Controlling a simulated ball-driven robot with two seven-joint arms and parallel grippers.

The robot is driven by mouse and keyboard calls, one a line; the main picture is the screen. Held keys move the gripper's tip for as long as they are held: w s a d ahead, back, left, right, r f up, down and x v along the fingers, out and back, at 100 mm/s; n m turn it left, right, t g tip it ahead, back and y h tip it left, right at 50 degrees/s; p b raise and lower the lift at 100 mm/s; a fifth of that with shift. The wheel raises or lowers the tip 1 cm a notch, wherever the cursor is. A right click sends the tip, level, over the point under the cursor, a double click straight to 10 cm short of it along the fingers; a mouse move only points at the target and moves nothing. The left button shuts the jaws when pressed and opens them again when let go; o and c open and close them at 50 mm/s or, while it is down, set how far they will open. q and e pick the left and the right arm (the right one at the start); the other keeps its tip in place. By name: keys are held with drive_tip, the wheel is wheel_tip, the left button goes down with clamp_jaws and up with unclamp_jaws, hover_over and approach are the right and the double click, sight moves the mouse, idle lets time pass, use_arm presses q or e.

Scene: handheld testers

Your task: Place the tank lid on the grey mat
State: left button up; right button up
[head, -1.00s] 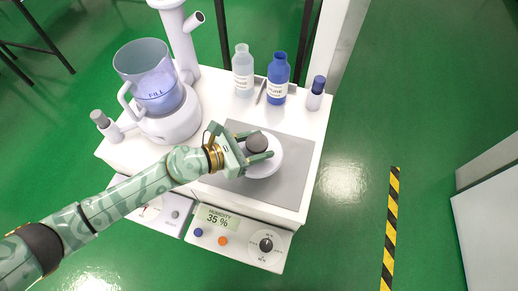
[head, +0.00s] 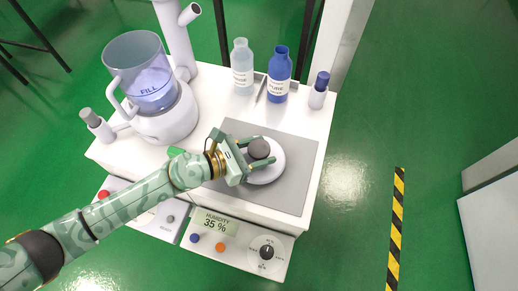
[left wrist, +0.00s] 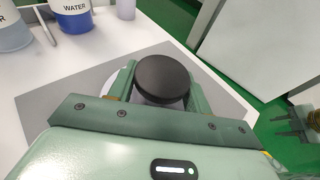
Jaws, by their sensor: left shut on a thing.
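The tank lid (head: 269,174) is a white disc with a dark grey round knob. My left gripper (head: 263,150) is shut on the knob, one finger on each side. The lid is over the middle of the grey mat (head: 297,193); I cannot tell whether it touches the mat or hangs just above. In the left wrist view the dark knob (left wrist: 162,78) sits between the fingers, with the mat (left wrist: 60,95) around it. What looks like my right gripper (left wrist: 285,125) shows at that view's right edge, too small to read its jaws.
The clear tank (head: 141,75) marked FILL stands on its white base at the left. A clear bottle (head: 242,68), a blue bottle (head: 279,75) and a small blue-capped vial (head: 319,90) stand behind the mat. The humidity panel (head: 236,238) is at the front.

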use_arm(q)
drive_tip(key=shift+f, duration=0.1)
drive_tip(key=o, duration=1)
use_arm(e)
drive_tip(key=shift+w+r, duration=0.2)
drive_tip(key=shift+w, duration=0.05)
use_arm(q)
drive_tip(key=shift+r, duration=0.2)
drive_tip(key=v, duration=0.5)
drive_tip(key=shift+a+p, duration=0.15)
drive_tip(key=shift+p, duration=0.2)
drive_tip(key=v, duration=0.6)
drive_tip(key=shift+s+a+r, duration=0.1)
drive_tip(key=shift+s+a, duration=0.1)
drive_tip(key=shift+a, duration=0.1)
use_arm(e)
drive_tip(key=s+f, duration=0.2)
drive_tip(key=shift+s+a+f, duration=0.1)
drive_tip(key=shift+s, duration=0.2)
